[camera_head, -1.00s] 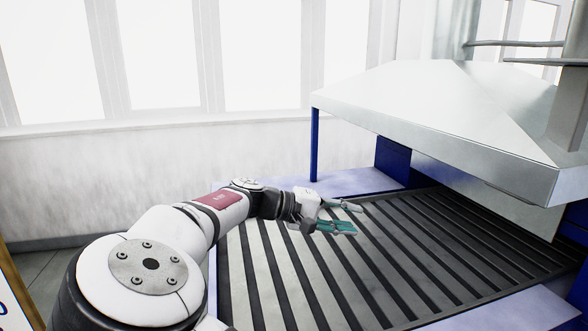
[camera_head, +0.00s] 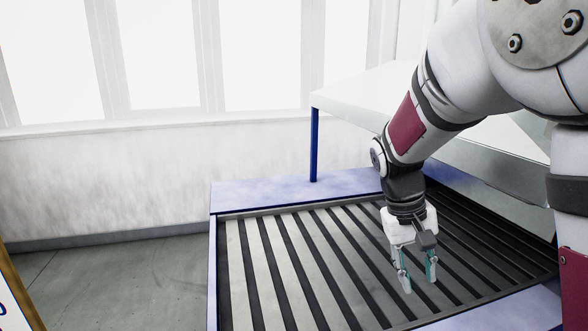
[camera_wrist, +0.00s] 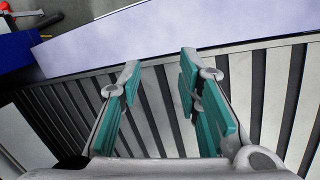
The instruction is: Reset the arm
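My gripper (camera_head: 418,278) points downward above the slatted bed of the gantry table, at the right of the middle in the head view. Its two fingers with teal pads stand apart with nothing between them. In the wrist view my gripper (camera_wrist: 160,95) also shows open and empty, with slats visible between the fingers. My arm comes in from the upper right and bends down to the gripper. I cannot tell the exact height above the slats.
The slatted bed (camera_head: 290,270) has a pale blue rim (camera_head: 270,192). A large grey hood (camera_head: 365,95) on a blue post (camera_head: 314,145) overhangs the back right, partly hidden by my arm. Open floor (camera_head: 110,280) lies at the left. A red object (camera_wrist: 12,22) shows in the wrist view's corner.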

